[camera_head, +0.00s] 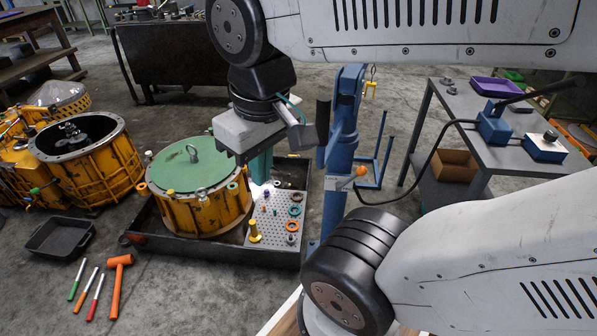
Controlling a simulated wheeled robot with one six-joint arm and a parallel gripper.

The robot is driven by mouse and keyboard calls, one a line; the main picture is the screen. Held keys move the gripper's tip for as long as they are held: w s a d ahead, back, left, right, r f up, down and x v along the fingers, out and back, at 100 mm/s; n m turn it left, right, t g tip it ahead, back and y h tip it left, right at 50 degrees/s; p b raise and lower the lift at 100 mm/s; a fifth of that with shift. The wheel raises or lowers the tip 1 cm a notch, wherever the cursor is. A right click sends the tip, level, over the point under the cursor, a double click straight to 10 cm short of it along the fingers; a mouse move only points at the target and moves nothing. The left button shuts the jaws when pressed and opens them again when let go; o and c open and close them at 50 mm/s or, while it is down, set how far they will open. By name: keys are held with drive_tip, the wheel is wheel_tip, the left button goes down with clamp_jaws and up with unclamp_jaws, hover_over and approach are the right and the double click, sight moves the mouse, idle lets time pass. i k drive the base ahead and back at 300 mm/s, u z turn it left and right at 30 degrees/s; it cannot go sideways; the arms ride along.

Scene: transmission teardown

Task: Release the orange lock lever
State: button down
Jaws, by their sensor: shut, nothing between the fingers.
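The orange lock lever (350,177) is a short orange arm with a round knob at its upper right end. It sits on a grey bracket on the blue upright post (337,197) of a stand. My gripper (305,132) is above and to the left of the lever, in front of the post in the picture. It is shut and empty. It appears apart from the lever, though its distance in depth is hard to judge. Part of the post is hidden behind my gripper.
An orange housing with a green lid (190,165) stands in a dark tray (272,256) with a perforated parts board (270,232). A grey workbench (455,110) with a blue cabled device is at right. Mallet (117,280) and hand tools lie on the floor.

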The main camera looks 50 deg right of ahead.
sight(362, 170)
drive_tip(key=u, duration=1.1)
drive_tip(key=k, duration=0.3)
drive_tip(key=z, duration=2.4)
